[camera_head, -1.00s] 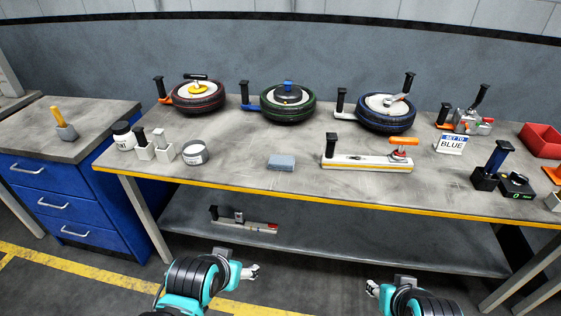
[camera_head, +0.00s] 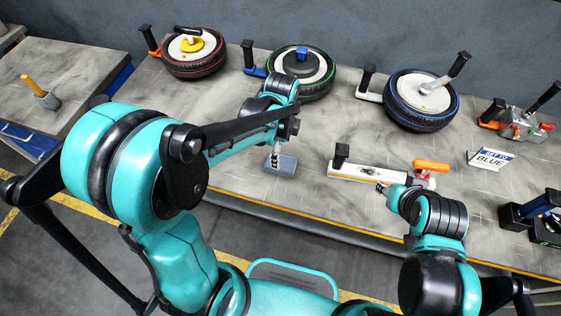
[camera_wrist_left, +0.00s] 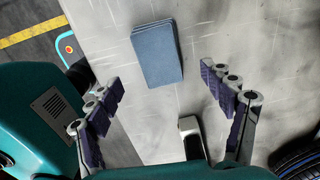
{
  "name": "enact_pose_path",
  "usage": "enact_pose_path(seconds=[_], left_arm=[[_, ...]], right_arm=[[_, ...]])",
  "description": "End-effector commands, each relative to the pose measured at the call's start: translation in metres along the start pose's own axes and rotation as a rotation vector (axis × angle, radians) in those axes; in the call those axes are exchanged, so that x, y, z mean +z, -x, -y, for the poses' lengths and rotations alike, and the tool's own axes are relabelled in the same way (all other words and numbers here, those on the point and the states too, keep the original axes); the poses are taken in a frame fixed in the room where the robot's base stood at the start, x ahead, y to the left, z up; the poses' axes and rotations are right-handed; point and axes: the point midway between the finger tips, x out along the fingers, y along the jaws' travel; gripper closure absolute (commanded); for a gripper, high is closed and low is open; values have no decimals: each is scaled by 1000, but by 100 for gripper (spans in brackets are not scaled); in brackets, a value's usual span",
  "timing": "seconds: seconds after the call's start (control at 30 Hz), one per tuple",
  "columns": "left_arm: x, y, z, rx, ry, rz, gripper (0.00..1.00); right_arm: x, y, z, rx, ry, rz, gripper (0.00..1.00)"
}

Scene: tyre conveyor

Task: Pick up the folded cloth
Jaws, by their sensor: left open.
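The folded cloth (camera_head: 286,167) is a small blue-grey stack lying flat on the workbench, near its front edge. In the left wrist view the cloth (camera_wrist_left: 157,54) lies beyond the fingertips, roughly in line with the gap between them. My left gripper (camera_head: 274,154) is above the cloth in the head view and hides part of it. In the left wrist view my left gripper (camera_wrist_left: 168,88) is open with nothing between its fingers. My right gripper (camera_head: 382,188) is beside the front of the white fixture; its fingers are too small to read.
The white fixture with an orange handle (camera_head: 432,166) lies right of the cloth. A "SET TO BLUE" sign (camera_head: 490,160) is further right. The bench surface (camera_head: 235,178) around the cloth is mostly clear.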

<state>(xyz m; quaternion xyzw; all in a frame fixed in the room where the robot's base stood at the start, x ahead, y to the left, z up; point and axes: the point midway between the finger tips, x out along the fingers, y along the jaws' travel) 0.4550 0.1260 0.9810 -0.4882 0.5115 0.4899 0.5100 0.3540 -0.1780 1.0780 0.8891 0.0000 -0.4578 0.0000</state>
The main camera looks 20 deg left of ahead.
Motion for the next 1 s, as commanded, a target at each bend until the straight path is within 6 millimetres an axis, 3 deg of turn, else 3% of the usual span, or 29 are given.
enact_pose_path(seconds=[0.33, 0.67, 0.9, 1.0], left_arm=[[3, -52, 2, -2, 3, 0, 19], [3, -60, 1, -2, 4, 0, 19], [3, -60, 1, -2, 4, 0, 73], [3, -60, 1, -2, 4, 0, 73]], right_arm=[[14, -19, 0, 0, 0, 0, 60], [14, -20, 0, 0, 0, 0, 60], [14, -20, 0, 0, 0, 0, 60], [14, -20, 0, 0, 0, 0, 60]])
